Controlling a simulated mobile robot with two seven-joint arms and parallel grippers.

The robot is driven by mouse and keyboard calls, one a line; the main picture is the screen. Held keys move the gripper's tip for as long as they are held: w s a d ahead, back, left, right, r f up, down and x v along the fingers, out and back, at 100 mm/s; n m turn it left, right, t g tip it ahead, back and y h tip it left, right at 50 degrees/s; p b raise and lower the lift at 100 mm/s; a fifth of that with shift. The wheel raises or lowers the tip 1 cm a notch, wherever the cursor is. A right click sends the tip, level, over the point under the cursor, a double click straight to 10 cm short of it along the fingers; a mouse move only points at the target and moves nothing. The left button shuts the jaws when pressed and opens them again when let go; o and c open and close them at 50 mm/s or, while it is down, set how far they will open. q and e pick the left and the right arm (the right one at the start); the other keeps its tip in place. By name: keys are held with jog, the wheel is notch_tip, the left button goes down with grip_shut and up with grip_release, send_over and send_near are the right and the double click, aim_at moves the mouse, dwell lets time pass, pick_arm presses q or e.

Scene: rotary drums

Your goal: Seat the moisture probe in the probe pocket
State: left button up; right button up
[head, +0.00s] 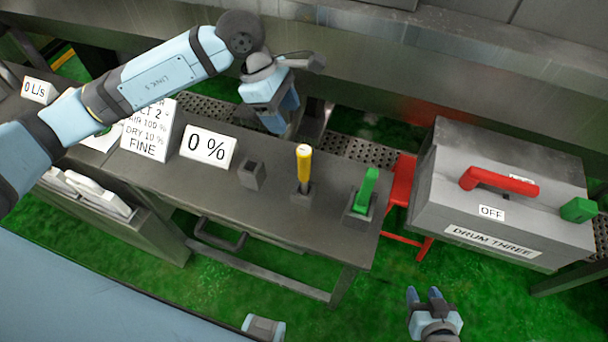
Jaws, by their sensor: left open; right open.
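A yellow rod with a pale top (303,165), seemingly the moisture probe, stands upright in a small dark holder (301,196) on the grey bench. A small grey block (252,175) to its left, beside the "0 %" sign, looks like the probe pocket; I cannot see anything in it. My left gripper (284,117) is open and empty, above the back edge of the bench, behind the rod and block and apart from both. My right gripper (425,292) is open and empty, low at the front, right of the bench and over green floor.
A green handle (366,190) stands in a grey base right of the rod. The "0 %" sign (208,148) and a taller text sign (150,132) stand on the bench's left. A grey "DRUM THREE" box (500,200) with a red handle (500,181) stands right. The bench front is clear.

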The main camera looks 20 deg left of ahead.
aim_at(303, 150)
pick_arm(q)
jog(key=p+x, duration=0.1)
jog(key=x, duration=0.5)
jog(key=shift+d, duration=0.15)
jog(key=p+x, duration=0.2)
jog(key=x, duration=0.2)
jog(key=shift+s+d+f, duration=0.1)
jog(key=shift+d+f, duration=0.2)
jog(key=shift+f, duration=0.3)
grip_shut()
